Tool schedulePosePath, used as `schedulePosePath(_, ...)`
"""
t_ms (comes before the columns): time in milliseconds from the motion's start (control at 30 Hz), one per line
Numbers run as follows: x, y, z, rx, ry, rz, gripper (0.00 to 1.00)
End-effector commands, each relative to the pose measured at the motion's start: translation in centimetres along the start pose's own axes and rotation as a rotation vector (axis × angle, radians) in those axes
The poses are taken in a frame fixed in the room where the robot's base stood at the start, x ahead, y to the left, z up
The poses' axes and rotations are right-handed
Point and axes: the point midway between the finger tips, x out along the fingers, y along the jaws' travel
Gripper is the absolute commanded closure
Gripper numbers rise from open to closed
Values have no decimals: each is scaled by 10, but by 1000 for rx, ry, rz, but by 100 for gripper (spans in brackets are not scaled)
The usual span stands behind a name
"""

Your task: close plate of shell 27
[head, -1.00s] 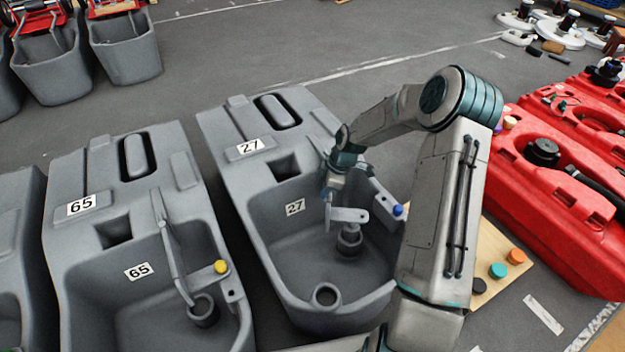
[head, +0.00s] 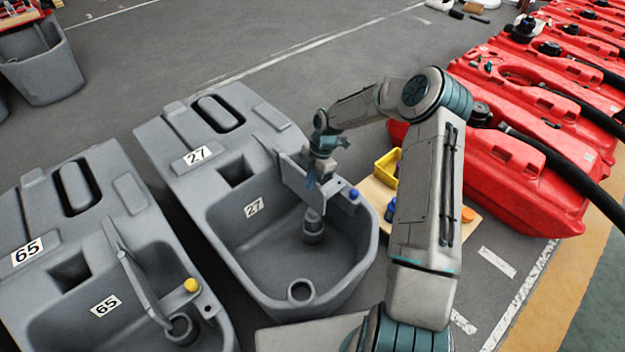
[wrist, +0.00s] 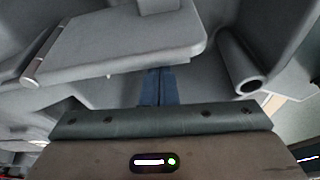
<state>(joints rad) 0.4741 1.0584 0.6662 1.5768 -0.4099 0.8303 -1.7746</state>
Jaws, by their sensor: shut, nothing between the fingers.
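Shell 27 (head: 190,215) is a grey open tank with two "27" labels, in the middle of the head view. Its grey plate (head: 292,172) stands tilted above the basin at the right inner side, by the blue knob (head: 354,194). My gripper (head: 312,182) is at the plate, pointing down with blue fingers, shut and empty. In the wrist view the shut fingertips (wrist: 160,78) are close to the edge of the plate (wrist: 130,45); I cannot tell whether they touch. A round pipe stub (head: 313,230) stands below the plate.
Shell 65 (head: 60,225) stands close on the left, with its own slanted plate (head: 138,282) and a yellow knob (head: 191,285). Red tanks (head: 520,165) line the right. A yellow bin (head: 387,168) sits on a board behind my arm. Open floor lies behind shell 27.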

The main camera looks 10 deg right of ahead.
Motion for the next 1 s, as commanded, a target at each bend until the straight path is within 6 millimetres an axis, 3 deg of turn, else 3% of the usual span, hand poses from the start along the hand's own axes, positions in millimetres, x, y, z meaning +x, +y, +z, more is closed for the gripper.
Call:
schedulePosePath(567, 1, 0, 1, 4, -4, 2, 100)
schedulePosePath(800, 21, 2, -35, -6, 0, -3, 100)
schedulePosePath(1000, -34, 4, -32, 1, -2, 3, 100)
